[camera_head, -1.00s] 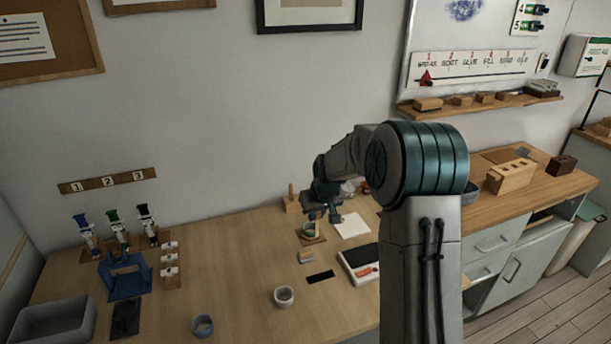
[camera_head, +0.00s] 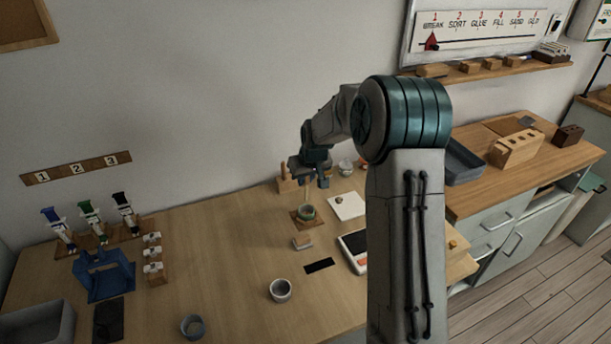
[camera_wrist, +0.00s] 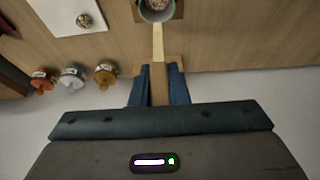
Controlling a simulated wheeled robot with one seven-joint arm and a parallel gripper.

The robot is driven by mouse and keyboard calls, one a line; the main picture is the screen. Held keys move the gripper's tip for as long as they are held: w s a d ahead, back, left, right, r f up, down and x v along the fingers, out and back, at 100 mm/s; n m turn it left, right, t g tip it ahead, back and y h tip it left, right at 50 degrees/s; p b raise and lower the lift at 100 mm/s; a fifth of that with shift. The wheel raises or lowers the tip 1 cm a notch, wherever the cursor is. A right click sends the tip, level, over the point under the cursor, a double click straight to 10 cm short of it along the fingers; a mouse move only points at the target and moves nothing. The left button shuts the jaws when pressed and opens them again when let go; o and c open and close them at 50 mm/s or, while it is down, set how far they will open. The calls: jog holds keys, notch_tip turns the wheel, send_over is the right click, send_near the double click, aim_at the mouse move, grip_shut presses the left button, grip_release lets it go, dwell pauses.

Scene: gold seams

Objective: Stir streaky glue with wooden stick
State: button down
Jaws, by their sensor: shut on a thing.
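My gripper (camera_head: 314,181) is shut on the wooden stick (camera_head: 306,197), which points down toward a small green-rimmed cup (camera_head: 306,213). In the wrist view the pale stick (camera_wrist: 158,45) runs from between my blue fingers (camera_wrist: 160,85) to the cup (camera_wrist: 144,12). Its far end meets the near rim in that picture; I cannot tell whether the tip is inside or above it. The cup holds a pale, speckled content, the glue (camera_wrist: 157,4), cut off by the frame edge. The cup stands on a small brown mat (camera_head: 296,222).
A white sheet (camera_head: 347,206) with a small round thing lies right of the cup. A wooden block (camera_head: 287,185) stands behind. Several small lidded jars, including an orange one (camera_wrist: 42,80), show in the wrist view.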

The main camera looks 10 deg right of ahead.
aim_at(307, 190)
jog(key=shift+f+b, duration=2.05)
jog(key=shift+f, duration=1.05)
